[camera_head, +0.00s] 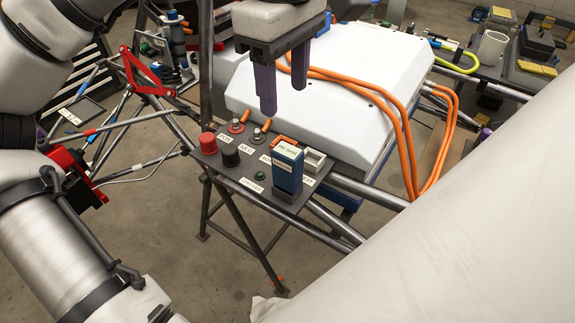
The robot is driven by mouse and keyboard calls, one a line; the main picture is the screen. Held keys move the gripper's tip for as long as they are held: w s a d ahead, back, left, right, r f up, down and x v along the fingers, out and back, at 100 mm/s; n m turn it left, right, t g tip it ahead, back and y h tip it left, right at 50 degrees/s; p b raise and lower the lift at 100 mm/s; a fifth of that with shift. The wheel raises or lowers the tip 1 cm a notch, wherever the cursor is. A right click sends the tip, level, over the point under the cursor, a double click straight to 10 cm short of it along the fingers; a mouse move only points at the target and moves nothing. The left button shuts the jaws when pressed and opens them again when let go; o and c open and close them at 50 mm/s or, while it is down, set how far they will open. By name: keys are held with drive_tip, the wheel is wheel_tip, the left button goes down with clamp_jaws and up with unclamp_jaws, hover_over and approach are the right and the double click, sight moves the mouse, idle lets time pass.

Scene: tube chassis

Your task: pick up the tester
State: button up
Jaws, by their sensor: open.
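The tester is probably the blue upright box (287,172) with a pale label on its top; the small print is hard to read. It stands at the right front part of a dark grey panel (232,182). My gripper (284,96) has two purple fingers pointing down, spread apart with nothing between them. In the picture it is above the tester and a little to the left, clearly apart from it. How far it is in depth I cannot tell.
The panel also bears a red knob (208,143), a black knob (230,156), small terminals and an empty pale holder (314,160). A large white case (350,75) with orange cables (400,130) lies behind. Chassis tubes (360,188) run beside the panel.

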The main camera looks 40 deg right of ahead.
sight(288, 150)
wheel_tip(288, 150, down, 7)
drive_tip(key=shift+f, duration=0.15)
drive_tip(key=shift+s+f+p, duration=0.2)
drive_tip(key=shift+f+p, duration=0.2)
drive_tip(key=shift+f, duration=1.2)
drive_tip(key=shift+s+f+p, duration=0.15)
drive_tip(key=shift+f+p, duration=0.2)
drive_tip(key=shift+f, duration=1.2)
clamp_jaws()
